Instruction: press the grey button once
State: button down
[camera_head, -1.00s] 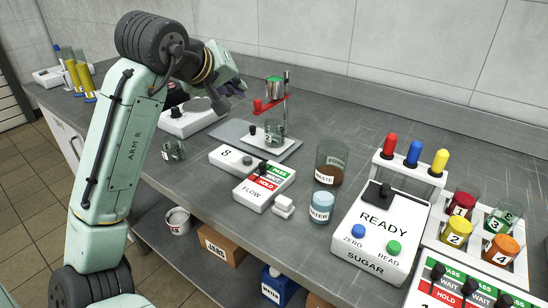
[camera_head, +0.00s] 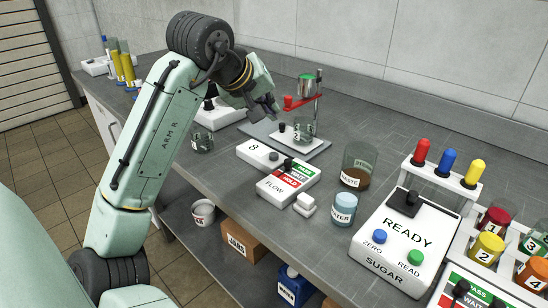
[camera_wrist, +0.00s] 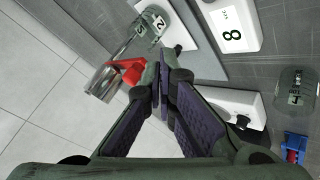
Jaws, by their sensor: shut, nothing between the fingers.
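The grey button (camera_head: 273,156) is a small round button on top of a white box (camera_head: 247,158) marked 8, between the numeral and a black knob (camera_head: 289,164). My gripper (camera_head: 270,110) is shut and empty, up and behind the box, just left of the red-clamped stand. In the wrist view the shut fingertips (camera_wrist: 161,62) point toward a grey plate. Part of the 8 box (camera_wrist: 230,20) shows at the top right there; I cannot see the button in that view.
A stand with a red clamp (camera_head: 288,102) and metal cup (camera_head: 308,87) rises beside my gripper, over beaker 2 (camera_head: 303,128). An empty beaker (camera_head: 203,141) stands left of the box. WASTE (camera_head: 351,178) and WATER (camera_head: 342,210) beakers and the SUGAR device (camera_head: 403,236) are to the right.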

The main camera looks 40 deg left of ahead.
jog(key=b, duration=0.4)
send_over(270, 153)
notch_tip(270, 153, down, 6)
jog(key=shift+d+f, duration=0.15)
jog(key=shift+f, duration=0.05)
jog(key=shift+f+b, duration=0.4)
jog(key=shift+f, duration=0.05)
dwell(0.6)
jog(key=shift+f, duration=0.45)
jog(key=shift+f+b, duration=0.35)
jog(key=shift+f, duration=0.1)
dwell(0.5)
jog(key=shift+r, duration=0.1)
jog(key=shift+r+p, duration=0.8)
jog(key=shift+p, duration=0.05)
